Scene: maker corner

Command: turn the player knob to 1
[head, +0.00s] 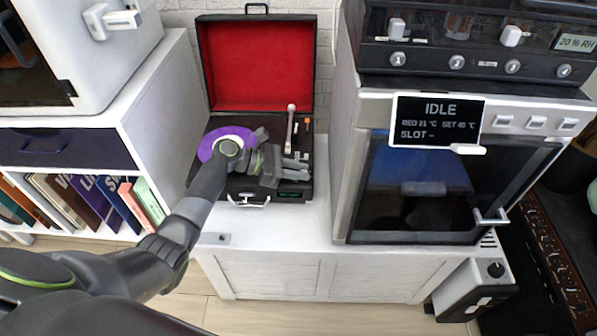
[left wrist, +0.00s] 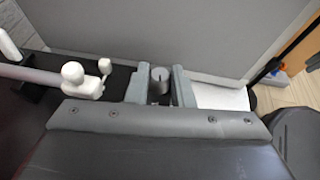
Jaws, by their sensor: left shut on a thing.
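The record player (head: 228,112) is an open black case with a red-lined lid and a purple record (head: 212,143) on it. My left gripper (head: 298,168) reaches over its right side. In the left wrist view the player knob (left wrist: 160,76), a small grey cylinder, stands between the two fingers of my left gripper (left wrist: 160,90), which is shut on it. The gripper hides the knob in the head view, and I cannot read its setting. My right gripper is not in view.
The white tonearm (head: 290,128) stands close by the gripper; its pale parts also show in the left wrist view (left wrist: 75,75). A printer with an IDLE display (head: 438,122) stands right of the player. The white cabinet top (head: 290,228) in front is mostly clear.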

